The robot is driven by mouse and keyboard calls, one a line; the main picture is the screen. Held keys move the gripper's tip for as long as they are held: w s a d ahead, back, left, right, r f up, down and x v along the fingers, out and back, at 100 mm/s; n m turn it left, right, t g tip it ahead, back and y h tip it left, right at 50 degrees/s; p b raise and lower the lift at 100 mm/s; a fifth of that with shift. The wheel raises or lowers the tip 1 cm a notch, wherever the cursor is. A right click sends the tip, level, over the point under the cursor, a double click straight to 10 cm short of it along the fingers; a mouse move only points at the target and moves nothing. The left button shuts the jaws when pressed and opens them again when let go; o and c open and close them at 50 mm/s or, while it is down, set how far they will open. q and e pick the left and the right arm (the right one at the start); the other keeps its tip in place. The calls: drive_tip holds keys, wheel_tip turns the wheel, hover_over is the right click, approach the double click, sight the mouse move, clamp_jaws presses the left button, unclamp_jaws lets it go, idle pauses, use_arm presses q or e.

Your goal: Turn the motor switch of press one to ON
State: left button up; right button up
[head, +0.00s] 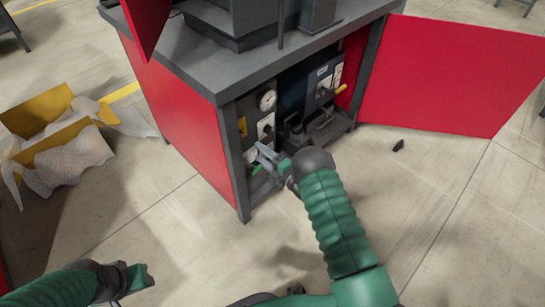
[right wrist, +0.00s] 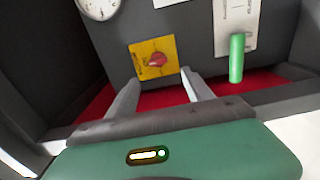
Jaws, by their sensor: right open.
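A yellow plate with a red rotary knob (right wrist: 155,60) is on a grey panel in the right wrist view. Its lettering is too small to read. My right gripper (right wrist: 161,77) is open, with its two fingers just below the plate and nothing between them. The knob shows beyond the fingertips; contact is not visible. In the head view my right gripper (head: 266,157) is at the open front of the cabinet. A small yellow plate (head: 242,126) shows on the panel inside. My left gripper (head: 135,278) is low at left, over the floor, its jaws unclear.
A dial gauge (right wrist: 100,8) and a green lever (right wrist: 237,58) flank the plate. The cabinet's grey post (head: 233,155) stands close left of my right gripper. The red door (head: 450,75) is swung open at right. A yellow-handled unit (head: 341,88) is deeper inside.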

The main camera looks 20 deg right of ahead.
use_arm(q)
drive_tip(key=p+v, duration=0.1)
drive_tip(key=v, duration=0.1)
drive_tip(key=shift+w+r+p, duration=0.2)
drive_tip(key=shift+r+p, duration=0.15)
drive_tip(key=shift+r, duration=0.05)
use_arm(e)
drive_tip(key=v, duration=0.6)
drive_tip(key=shift+s, duration=0.35)
drive_tip(key=shift+f, duration=0.1)
